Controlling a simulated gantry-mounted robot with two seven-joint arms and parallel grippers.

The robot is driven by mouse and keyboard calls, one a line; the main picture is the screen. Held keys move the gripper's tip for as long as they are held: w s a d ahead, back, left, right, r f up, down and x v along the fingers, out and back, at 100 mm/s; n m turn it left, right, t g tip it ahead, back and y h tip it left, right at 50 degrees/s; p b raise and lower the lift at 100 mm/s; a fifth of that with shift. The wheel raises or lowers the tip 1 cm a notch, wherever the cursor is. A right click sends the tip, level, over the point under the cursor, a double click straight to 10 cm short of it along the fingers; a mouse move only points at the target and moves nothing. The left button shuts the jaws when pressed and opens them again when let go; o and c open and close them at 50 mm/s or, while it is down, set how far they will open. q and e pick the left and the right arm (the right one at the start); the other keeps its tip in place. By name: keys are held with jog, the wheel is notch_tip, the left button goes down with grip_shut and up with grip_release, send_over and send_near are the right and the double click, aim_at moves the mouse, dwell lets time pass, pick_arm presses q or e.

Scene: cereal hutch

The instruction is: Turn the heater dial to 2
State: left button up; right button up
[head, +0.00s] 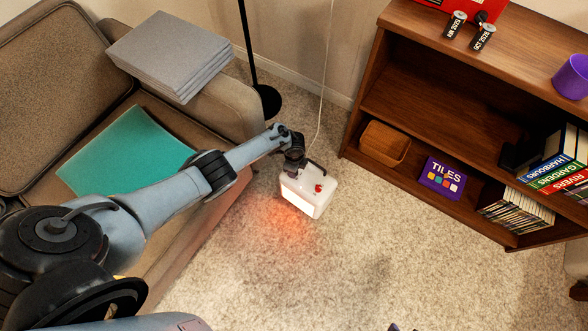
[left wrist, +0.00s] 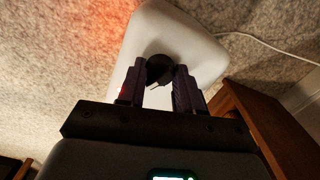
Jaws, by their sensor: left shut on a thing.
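The white heater (head: 308,195) stands on the carpet between the sofa and the bookcase, with a red-orange glow on the floor in front. My left gripper (head: 294,166) is at the heater's back left top edge. In the left wrist view, the left gripper (left wrist: 158,82) is shut around a black dial (left wrist: 159,68) on the heater's white face (left wrist: 178,30). The dial's markings cannot be read. Small dark tips at the head view's bottom edge may be my right gripper.
The sofa (head: 225,110) with grey folded cloths (head: 170,52) and a teal cloth (head: 125,150) is on the left. The wooden bookcase (head: 440,118) is on the right. A black lamp pole (head: 246,45) and a white cord (head: 325,80) are behind the heater. Carpet in front is clear.

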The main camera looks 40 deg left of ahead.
dwell(0.3)
pick_arm(q)
jog(key=o, duration=1)
jog(key=shift+o, duration=0.2)
jog(key=shift+r, duration=0.1)
notch_tip(320, 180, up, 11)
jog(key=p, duration=0.8)
jog(key=shift+f+p, duration=0.2)
jog(key=shift+p, duration=0.1)
jog(key=shift+s, duration=0.15)
